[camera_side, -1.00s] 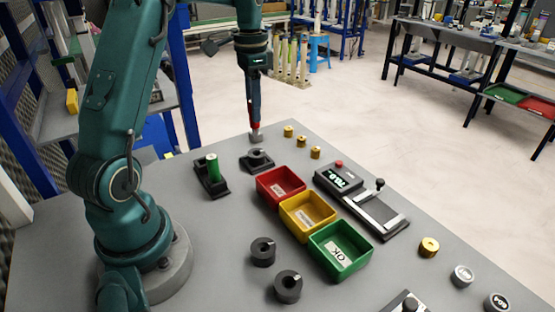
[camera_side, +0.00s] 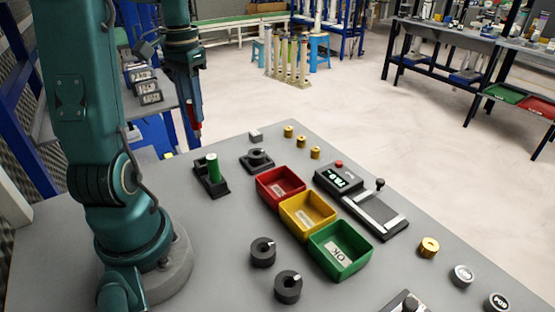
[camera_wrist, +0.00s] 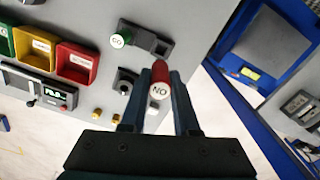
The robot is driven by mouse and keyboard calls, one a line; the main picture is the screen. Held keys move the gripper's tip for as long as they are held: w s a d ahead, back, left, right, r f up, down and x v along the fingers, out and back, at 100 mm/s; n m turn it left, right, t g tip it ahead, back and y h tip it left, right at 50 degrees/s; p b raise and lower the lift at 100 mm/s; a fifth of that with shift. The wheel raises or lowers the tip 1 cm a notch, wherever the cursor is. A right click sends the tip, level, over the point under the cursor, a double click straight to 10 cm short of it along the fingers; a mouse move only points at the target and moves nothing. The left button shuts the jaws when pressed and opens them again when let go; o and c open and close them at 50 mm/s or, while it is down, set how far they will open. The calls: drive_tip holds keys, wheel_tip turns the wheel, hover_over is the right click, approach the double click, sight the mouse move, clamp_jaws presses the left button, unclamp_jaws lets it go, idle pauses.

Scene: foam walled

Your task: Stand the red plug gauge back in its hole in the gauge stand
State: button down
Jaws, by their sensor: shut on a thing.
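The red plug gauge (camera_wrist: 161,72) is held between the two fingers of my gripper (camera_wrist: 160,95), its end marked "NO" facing the wrist camera. In the side view my gripper (camera_side: 196,133) hangs at the far left edge of the table, with a little red at its tip. The black gauge stand (camera_side: 219,188) is on the table, to the right of and nearer than my gripper. The green plug gauge (camera_side: 212,167) stands upright in it. In the wrist view the stand (camera_wrist: 154,46) lies above and left of the red gauge, with the green "GO" gauge (camera_wrist: 118,40) at its left end.
A black ring on a base (camera_side: 258,160) sits beside the stand, with a small grey block (camera_side: 256,135) behind it. Red (camera_side: 281,186), yellow (camera_side: 308,215) and green (camera_side: 341,250) bins stand to the right. Several brass pieces (camera_side: 301,140) line the back edge.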

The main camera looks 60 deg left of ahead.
sight(196, 124)
drive_tip(key=shift+a, duration=0.1)
idle(0.3)
drive_tip(key=shift+f, duration=2.85)
drive_tip(key=shift+f, duration=1.8)
drive_tip(key=c, duration=0.6)
unclamp_jaws()
drive_tip(key=shift+r, duration=2.55)
